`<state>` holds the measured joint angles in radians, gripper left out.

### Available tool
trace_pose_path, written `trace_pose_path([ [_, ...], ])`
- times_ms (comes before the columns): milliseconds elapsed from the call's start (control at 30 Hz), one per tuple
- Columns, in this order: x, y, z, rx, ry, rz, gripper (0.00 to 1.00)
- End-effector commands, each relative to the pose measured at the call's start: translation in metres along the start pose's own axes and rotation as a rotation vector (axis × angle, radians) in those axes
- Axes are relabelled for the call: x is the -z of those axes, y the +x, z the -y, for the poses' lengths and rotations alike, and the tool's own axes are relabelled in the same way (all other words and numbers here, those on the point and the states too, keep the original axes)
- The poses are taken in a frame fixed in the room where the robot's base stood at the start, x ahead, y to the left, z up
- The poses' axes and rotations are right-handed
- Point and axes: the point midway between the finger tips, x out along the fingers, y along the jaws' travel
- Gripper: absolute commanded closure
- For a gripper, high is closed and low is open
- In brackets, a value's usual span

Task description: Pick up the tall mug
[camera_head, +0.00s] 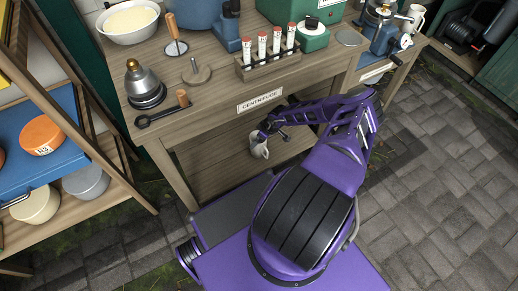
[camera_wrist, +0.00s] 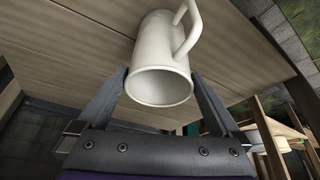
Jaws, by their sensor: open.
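In the wrist view the two fingers of my gripper (camera_wrist: 162,80) are apart, one on each side of the mug. I cannot tell whether either finger touches it.
The bench top above holds a rack of red-capped tubes (camera_head: 270,61), a metal flask (camera_head: 144,84) and a white bowl (camera_head: 128,20). Another white mug (camera_head: 415,16) is at the upper right. A wooden shelf unit (camera_head: 100,184) stands at the left. Paved floor is open at the right.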

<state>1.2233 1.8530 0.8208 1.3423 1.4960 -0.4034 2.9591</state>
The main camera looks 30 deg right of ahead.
Motion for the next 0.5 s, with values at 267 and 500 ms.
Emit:
trace_pose_path([
  [267, -0.002, 0.033, -0.001, 0.0, -0.001, 0.001, 0.0],
  [500, -0.002, 0.032, -0.001, 0.0, -0.002, 0.002, 0.04],
])
